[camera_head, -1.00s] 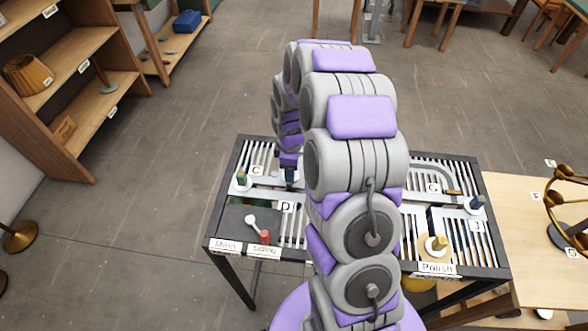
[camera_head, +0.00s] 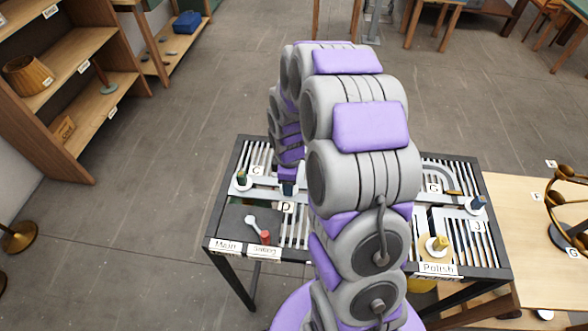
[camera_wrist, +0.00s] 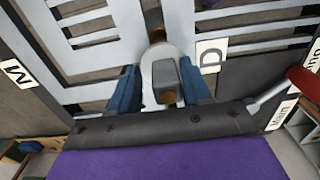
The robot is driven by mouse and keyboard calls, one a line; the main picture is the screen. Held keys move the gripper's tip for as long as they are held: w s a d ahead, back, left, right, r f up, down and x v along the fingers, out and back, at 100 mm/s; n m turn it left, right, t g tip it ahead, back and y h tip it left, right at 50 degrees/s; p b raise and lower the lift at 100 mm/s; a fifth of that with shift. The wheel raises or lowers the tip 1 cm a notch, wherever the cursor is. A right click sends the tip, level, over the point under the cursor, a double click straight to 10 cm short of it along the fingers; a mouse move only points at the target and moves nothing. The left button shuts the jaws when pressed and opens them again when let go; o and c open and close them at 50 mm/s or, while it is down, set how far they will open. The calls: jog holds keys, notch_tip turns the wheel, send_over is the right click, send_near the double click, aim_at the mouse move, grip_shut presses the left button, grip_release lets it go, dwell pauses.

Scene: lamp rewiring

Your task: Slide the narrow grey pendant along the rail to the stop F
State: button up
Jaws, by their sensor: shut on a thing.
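My gripper (camera_wrist: 163,90) has its two blue fingers on either side of a narrow grey block (camera_wrist: 165,78) with a pale rounded base, which looks like the grey pendant. It is shut on it. In the head view my gripper (camera_head: 287,188) is over the left part of the slotted table, close to the plate marked D (camera_head: 286,207). The D plate (camera_wrist: 210,57) is just right of the pendant in the wrist view. The pendant is hidden behind my gripper in the head view. I cannot make out a stop F on the rail; my arm covers the table's middle.
A green and brown piece on a white base (camera_head: 241,181) stands near plate C (camera_head: 257,170). A red-knobbed lever (camera_head: 258,230) is at the front left. A wooden table (camera_head: 511,219) adjoins on the right.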

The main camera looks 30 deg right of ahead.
jog(key=shift+s+d+f, duration=0.15)
jog(key=shift+s+d, duration=0.6)
jog(key=shift+s, duration=0.1)
jog(key=s+d, duration=0.5)
jog(key=d, duration=0.3)
jog(key=s+d+p, duration=0.1)
jog(key=s+d, duration=0.4)
jog(key=d, duration=0.3)
jog(key=shift+s+d, duration=0.2)
jog(key=shift+s, duration=0.1)
jog(key=shift+p, duration=0.3)
jog(key=s+d+p, duration=0.1)
jog(key=s+d, duration=0.2)
jog(key=d, duration=0.2)
jog(key=shift+s+p, duration=0.15)
jog(key=shift+p, duration=0.2)
jog(key=o, duration=1.1)
jog(key=shift+d, duration=0.15)
jog(key=shift+c, duration=0.2)
